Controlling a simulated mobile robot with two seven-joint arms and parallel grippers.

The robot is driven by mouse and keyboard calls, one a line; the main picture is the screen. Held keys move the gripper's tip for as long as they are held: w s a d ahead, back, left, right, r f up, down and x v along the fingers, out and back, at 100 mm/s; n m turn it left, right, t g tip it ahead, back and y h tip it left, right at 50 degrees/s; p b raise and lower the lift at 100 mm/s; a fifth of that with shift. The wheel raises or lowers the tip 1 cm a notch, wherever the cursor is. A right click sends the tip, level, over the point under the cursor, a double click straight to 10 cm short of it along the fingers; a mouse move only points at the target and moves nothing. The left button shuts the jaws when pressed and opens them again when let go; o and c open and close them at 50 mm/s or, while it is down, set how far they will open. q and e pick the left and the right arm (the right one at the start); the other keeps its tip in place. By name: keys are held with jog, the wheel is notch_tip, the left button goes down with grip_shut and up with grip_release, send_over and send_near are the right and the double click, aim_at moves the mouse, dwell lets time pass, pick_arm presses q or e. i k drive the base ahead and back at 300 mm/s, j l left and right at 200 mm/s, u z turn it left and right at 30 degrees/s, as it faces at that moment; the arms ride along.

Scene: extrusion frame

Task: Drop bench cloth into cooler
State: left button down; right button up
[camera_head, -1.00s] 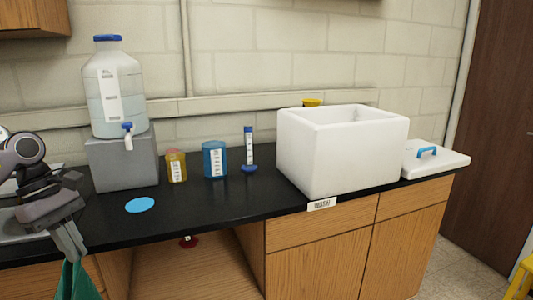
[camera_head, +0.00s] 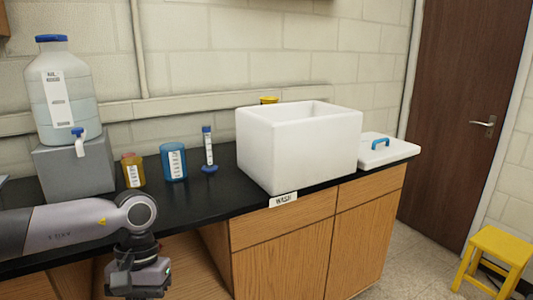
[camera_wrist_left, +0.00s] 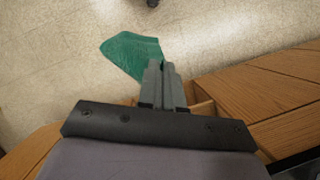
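The white cooler (camera_head: 268,150) stands open-topped on the black bench, to the right of the middle of the head view. Its lid (camera_head: 388,151), white with a blue handle, lies on the bench to its right. My left arm comes in from the left in the head view, and its fingers are below the picture edge there. In the left wrist view my left gripper (camera_wrist_left: 160,68) is shut on the green bench cloth (camera_wrist_left: 130,50), which hangs above the floor in front of the cabinets. The inside floor of the cooler is hidden. My right gripper is not in view.
A large water jug (camera_head: 64,95) stands on a grey block (camera_head: 76,168) at left. A yellow stool (camera_head: 500,245) is at far right.

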aim_at(284, 148)
jog(key=i+l, duration=0.2)
jog(key=i+l+u, duration=0.15)
jog(key=l, duration=0.25)
jog(key=i+l, duration=0.25)
jog(key=i+l+u, duration=0.15)
jog(key=l, duration=0.25)
jog(key=i+l, duration=0.15)
jog(key=l, duration=0.15)
jog(key=i+l+u, duration=0.15)
jog(key=l, duration=0.2)
